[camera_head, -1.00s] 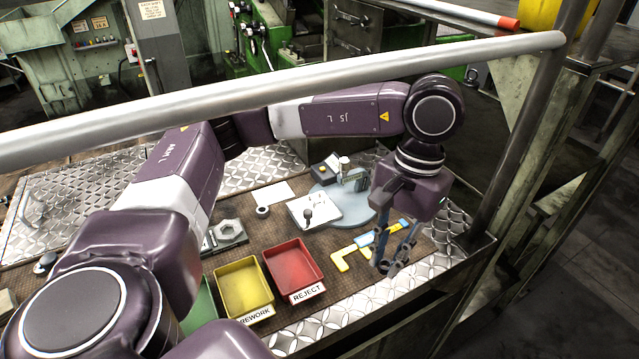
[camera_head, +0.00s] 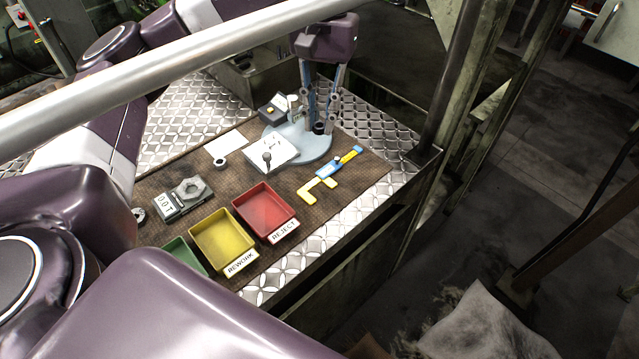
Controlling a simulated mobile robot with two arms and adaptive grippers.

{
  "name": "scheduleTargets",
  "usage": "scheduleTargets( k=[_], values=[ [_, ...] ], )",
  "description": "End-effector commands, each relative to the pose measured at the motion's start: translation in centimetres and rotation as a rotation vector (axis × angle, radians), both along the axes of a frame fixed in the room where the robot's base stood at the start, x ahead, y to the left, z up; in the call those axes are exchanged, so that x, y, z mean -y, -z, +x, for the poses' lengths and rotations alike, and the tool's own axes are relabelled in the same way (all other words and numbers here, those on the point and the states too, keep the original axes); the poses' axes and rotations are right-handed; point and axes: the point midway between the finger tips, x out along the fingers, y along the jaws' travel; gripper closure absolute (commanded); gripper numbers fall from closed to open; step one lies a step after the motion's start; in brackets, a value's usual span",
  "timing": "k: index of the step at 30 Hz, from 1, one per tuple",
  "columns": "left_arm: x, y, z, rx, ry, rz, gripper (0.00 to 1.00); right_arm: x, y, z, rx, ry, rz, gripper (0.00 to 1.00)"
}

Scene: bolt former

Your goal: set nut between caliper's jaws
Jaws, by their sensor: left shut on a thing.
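The caliper (camera_head: 343,166), blue and yellow, lies on the brown mat. Its two yellow jaws (camera_head: 308,191) point to the front left, with a small gap between them and nothing visible in it. My left gripper (camera_head: 319,118) points down, behind and above the caliper, in front of the blue-grey round base in the picture. It is shut on a small dark nut (camera_head: 319,128) at its fingertips; the fingers partly hide the contact. The nut appears apart from the caliper. My right gripper is out of view.
A yellow tray (camera_head: 197,229) and a red tray (camera_head: 240,203) stand left of the caliper. A ring-shaped part (camera_head: 220,162) lies near the white board (camera_head: 281,149). The mat right of the caliper is clear.

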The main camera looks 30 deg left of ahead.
Motion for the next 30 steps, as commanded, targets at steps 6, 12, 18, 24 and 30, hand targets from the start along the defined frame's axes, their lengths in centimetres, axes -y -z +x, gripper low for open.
scheduleTargets(
  k=[6, 12, 18, 24, 30],
  values=[
    [0.1, 4.8, -0.2, -0.007, 0.001, -0.002, 1.00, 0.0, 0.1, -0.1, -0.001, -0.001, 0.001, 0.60],
    [0.2, 8.7, -0.2, -0.007, 0.002, -0.003, 1.00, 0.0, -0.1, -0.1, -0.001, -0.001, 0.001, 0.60],
    [0.1, 12.5, -0.2, -0.006, 0.000, 0.001, 1.00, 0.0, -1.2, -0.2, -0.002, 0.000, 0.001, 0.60],
    [0.1, 14.5, 0.0, -0.001, 0.000, 0.000, 1.00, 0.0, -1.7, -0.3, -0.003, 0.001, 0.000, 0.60],
    [0.1, 16.5, -0.1, -0.004, 0.000, 0.000, 1.00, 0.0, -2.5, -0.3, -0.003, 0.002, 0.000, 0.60]
  ],
)
